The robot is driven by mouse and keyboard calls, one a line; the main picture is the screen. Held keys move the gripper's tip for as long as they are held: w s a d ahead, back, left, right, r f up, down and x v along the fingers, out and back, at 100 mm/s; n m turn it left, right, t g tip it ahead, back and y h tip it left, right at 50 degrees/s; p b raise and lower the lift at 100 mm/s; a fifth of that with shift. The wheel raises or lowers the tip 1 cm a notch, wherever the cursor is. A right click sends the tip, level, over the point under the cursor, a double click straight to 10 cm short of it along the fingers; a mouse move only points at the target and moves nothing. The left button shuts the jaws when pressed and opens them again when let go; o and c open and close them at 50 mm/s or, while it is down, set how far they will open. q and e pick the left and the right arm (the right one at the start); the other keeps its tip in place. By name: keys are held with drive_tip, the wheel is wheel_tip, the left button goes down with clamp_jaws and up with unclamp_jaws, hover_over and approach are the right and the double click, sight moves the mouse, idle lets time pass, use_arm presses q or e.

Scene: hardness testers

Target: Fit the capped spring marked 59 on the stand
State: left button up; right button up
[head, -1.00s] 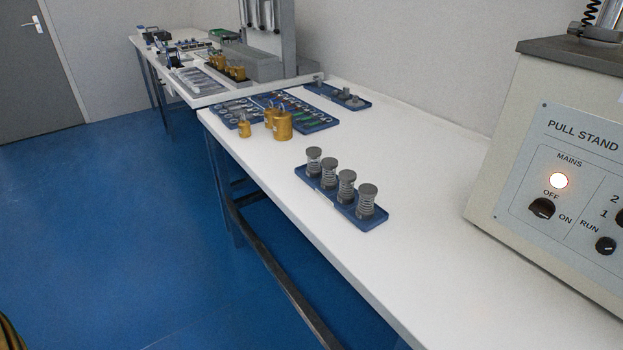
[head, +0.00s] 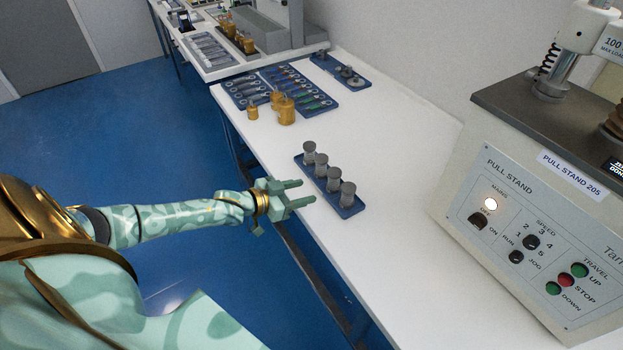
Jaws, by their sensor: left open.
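Several grey-capped springs (head: 334,180) stand upright in a row on a blue tray (head: 351,211) on the white bench. Any marks on their caps are too small to read, so I cannot tell which is 59. My left gripper (head: 306,192) is open and empty, at the near left side of the tray, its fingers pointing right toward the springs. The pull stand (head: 540,200) is at the right, with its lamp lit; its upper part is cut off by the frame. My right gripper is not in view.
Brass weights (head: 286,112) stand farther back on the bench (head: 400,130). Beyond them are blue trays of small parts (head: 318,100) and a tray of grey pieces (head: 340,72). The bench is clear between the springs and the pull stand.

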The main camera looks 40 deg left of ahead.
sight(329, 184)
use_arm(q)
drive_tip(key=shift+w+r, duration=0.1)
drive_tip(key=shift+w, duration=0.15)
drive_tip(key=shift+w+b, duration=0.15)
drive_tip(key=shift+b, duration=0.4)
drive_tip(key=b+x, duration=0.1)
drive_tip(key=x, duration=0.1)
drive_tip(key=shift+w+d+f+b, duration=0.15)
drive_tip(key=shift+f+b, duration=0.1)
drive_tip(key=shift+b, duration=0.05)
drive_tip(key=b+x, duration=0.2)
drive_tip(key=shift+w+d, duration=0.15)
drive_tip(key=shift+w, duration=0.2)
drive_tip(key=shift+b+x, duration=1.3)
drive_tip(key=shift+x, duration=1.15)
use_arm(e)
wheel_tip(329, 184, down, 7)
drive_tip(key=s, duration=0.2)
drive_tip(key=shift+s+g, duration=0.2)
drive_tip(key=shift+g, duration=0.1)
use_arm(q)
drive_tip(key=shift+r, duration=0.15)
drive_tip(key=shift+c, duration=0.3)
drive_tip(key=c, duration=1)
drive_tip(key=shift+o, duration=0.2)
drive_tip(key=shift+r, duration=0.1)
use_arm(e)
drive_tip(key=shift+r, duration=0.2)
